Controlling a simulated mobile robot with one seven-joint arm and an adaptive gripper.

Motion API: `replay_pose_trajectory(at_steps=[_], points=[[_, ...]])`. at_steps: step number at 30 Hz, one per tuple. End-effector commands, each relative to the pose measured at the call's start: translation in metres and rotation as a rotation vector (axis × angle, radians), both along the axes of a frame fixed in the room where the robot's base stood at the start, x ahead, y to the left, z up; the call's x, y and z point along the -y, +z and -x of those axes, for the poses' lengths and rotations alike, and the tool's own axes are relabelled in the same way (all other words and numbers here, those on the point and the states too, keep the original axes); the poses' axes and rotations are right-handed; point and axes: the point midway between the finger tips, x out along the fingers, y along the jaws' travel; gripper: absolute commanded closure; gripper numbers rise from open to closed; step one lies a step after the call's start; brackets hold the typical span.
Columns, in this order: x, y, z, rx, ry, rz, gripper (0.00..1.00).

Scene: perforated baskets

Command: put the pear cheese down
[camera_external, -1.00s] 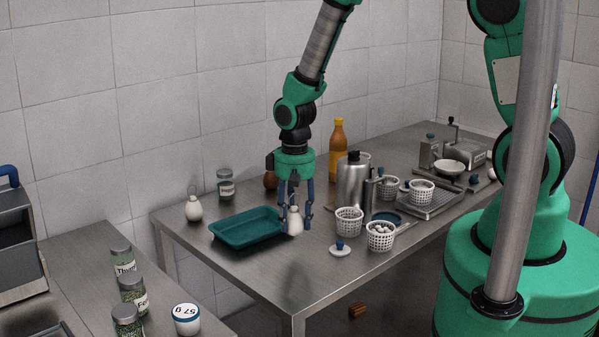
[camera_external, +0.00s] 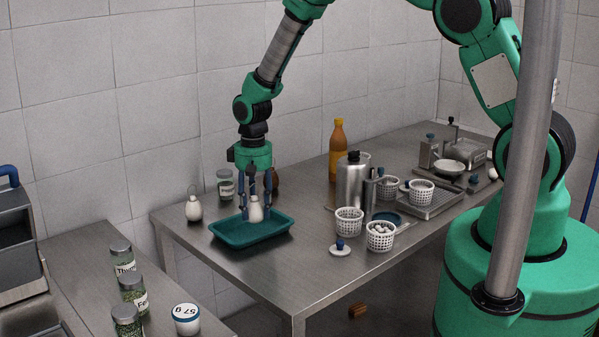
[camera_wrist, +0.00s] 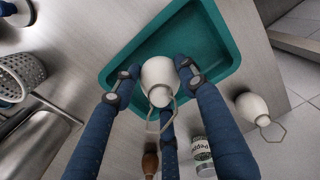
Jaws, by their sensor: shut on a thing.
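The pear cheese (camera_external: 256,210) is white and pear-shaped, with a loop at its top. My gripper (camera_external: 257,197) is shut on it, and the cheese is upright over the teal tray (camera_external: 228,238). In the wrist view the cheese (camera_wrist: 159,74) sits between the blue fingers of my gripper (camera_wrist: 155,80), with the tray (camera_wrist: 216,72) beneath. I cannot tell whether its bottom touches the tray floor. A second pear cheese (camera_external: 194,210) stands on the table to the left of the tray; it also shows in the wrist view (camera_wrist: 251,108).
A jar (camera_external: 225,184) and a brown pear-shaped thing (camera_external: 274,181) stand behind the tray. White perforated baskets (camera_external: 349,221), a steel jug (camera_external: 352,182) and an orange bottle (camera_external: 338,150) stand to the right. The table (camera_external: 290,275) is bare in front of the tray.

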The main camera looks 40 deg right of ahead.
Motion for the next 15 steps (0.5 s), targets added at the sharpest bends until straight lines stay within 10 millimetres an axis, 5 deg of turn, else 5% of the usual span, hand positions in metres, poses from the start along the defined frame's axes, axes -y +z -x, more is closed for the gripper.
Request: replay_pose_trajectory(at_steps=[15], points=[[-0.002,-0.002,-0.017,-0.001,0.0,0.0,0.87]])
